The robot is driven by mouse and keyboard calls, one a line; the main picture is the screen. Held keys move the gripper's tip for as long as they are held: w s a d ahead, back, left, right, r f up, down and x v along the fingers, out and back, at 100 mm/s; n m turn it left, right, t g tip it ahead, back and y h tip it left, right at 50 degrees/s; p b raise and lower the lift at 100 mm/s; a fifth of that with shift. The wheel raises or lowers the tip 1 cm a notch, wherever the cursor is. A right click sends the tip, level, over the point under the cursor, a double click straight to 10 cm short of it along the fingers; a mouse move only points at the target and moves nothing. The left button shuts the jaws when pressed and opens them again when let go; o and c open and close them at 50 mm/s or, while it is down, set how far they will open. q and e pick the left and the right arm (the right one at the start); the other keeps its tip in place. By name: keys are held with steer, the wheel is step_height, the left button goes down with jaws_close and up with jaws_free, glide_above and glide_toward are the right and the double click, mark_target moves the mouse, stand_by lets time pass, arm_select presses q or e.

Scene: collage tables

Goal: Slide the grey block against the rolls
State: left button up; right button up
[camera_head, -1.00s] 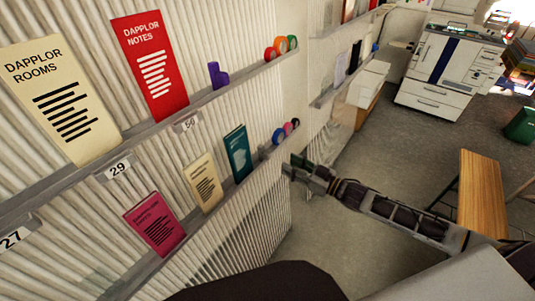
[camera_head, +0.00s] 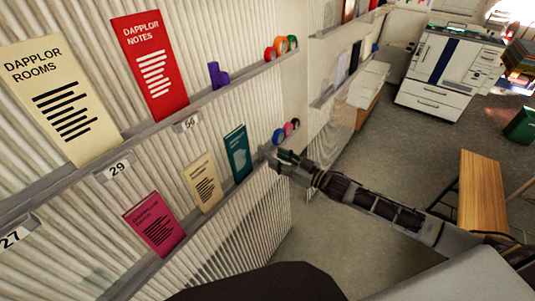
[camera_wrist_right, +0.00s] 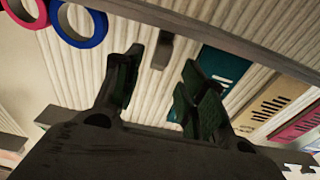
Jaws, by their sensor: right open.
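The grey block (camera_wrist_right: 163,50) stands on the lower ledge between the tape rolls and the teal booklet. In the wrist view it shows between my finger tips, beyond them; in the head view I cannot make it out clearly. The rolls are a blue roll (camera_head: 278,136), a pink roll (camera_head: 288,129) and a dark one behind. The blue roll (camera_wrist_right: 78,22) and pink roll (camera_wrist_right: 25,10) also show in the wrist view, apart from the block. My right gripper (camera_head: 275,159) is open and empty in front of the ledge, and it shows in the wrist view (camera_wrist_right: 160,78). My left gripper is not in view.
On the lower ledge, the teal booklet (camera_head: 237,153) stands close to the gripper, then a cream booklet (camera_head: 203,184) and a magenta one (camera_head: 155,224). The upper ledge holds a purple object (camera_head: 217,75) and more rolls (camera_head: 281,47). A wooden table (camera_head: 481,195) stands at right.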

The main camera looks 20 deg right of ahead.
mark_target(270, 154)
steer(key=shift+x, duration=0.85)
steer(key=shift+w+a, duration=0.3)
steer(key=shift+w, duration=0.1)
steer(key=shift+x, duration=0.75)
steer(key=shift+w+a, duration=0.3)
steer(key=shift+w, duration=0.15)
steer(key=c, duration=0.9)
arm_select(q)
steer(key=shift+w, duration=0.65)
arm_select(e)
jaws_close()
